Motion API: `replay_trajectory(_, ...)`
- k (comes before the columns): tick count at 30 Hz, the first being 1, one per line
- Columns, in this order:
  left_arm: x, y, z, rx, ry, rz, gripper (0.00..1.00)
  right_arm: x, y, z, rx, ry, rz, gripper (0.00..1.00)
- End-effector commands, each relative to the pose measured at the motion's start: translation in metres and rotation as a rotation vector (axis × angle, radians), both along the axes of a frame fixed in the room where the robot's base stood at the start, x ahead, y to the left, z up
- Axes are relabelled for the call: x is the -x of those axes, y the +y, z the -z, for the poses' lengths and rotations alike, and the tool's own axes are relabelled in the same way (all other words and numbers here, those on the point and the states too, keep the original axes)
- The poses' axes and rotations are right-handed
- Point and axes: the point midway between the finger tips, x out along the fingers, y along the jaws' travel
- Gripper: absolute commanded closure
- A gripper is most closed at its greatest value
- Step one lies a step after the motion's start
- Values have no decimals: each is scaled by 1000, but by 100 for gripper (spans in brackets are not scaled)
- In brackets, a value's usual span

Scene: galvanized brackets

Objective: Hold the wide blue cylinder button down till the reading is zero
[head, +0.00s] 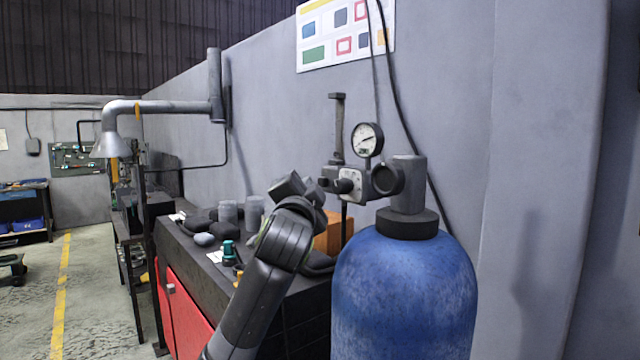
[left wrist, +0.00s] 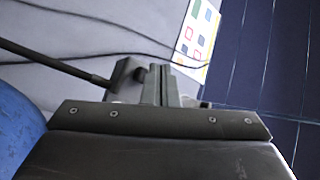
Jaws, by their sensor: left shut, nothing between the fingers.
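The wide blue cylinder (head: 402,290) stands upright at the right, with a grey valve head and dark collar on top. Its edge also shows in the left wrist view (left wrist: 18,130). A round gauge (head: 369,140) with a white face and dark needle sits above the valve block (head: 350,184); its figures are too small to read. A dark round knob (head: 342,186) sticks out of the block's front, probably the button. My left gripper (head: 322,184) is shut and empty, close beside the knob; I cannot tell whether they touch. Its closed fingers (left wrist: 160,85) show in the left wrist view.
A dark bench (head: 185,238) with red doors stands at the left, bearing grey cylinders, a teal-topped item (head: 229,252) and an orange box (head: 334,232) behind my arm. Cables hang down the grey wall. A wall chart (head: 345,35) is above. Open floor lies far left.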

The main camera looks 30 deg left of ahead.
Motion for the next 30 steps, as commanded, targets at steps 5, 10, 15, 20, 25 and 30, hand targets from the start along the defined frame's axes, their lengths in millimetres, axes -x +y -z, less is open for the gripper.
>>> replay_trajectory(5, -1, -1, 0, 1, 0, 1, 100, 0, -1, -1, 1, 0, 0, 64)
replay_trajectory(10, -7, -3, -1, 1, 0, 1, 100, 0, 0, -4, 1, 0, 0, 64)
replay_trajectory(15, -8, -3, 0, 0, 0, 0, 100, 0, 0, -4, 1, 0, 0, 64)
replay_trajectory(20, -8, -3, 0, 0, 0, 0, 100, 0, 0, -4, 0, 0, 0, 64)
replay_trajectory(25, -8, -4, 0, 0, 0, 0, 100, 0, 0, -4, 0, 0, 0, 64)
replay_trajectory(30, -10, -4, 0, 1, 0, 0, 100, 0, 0, -5, 0, 0, 0, 64)
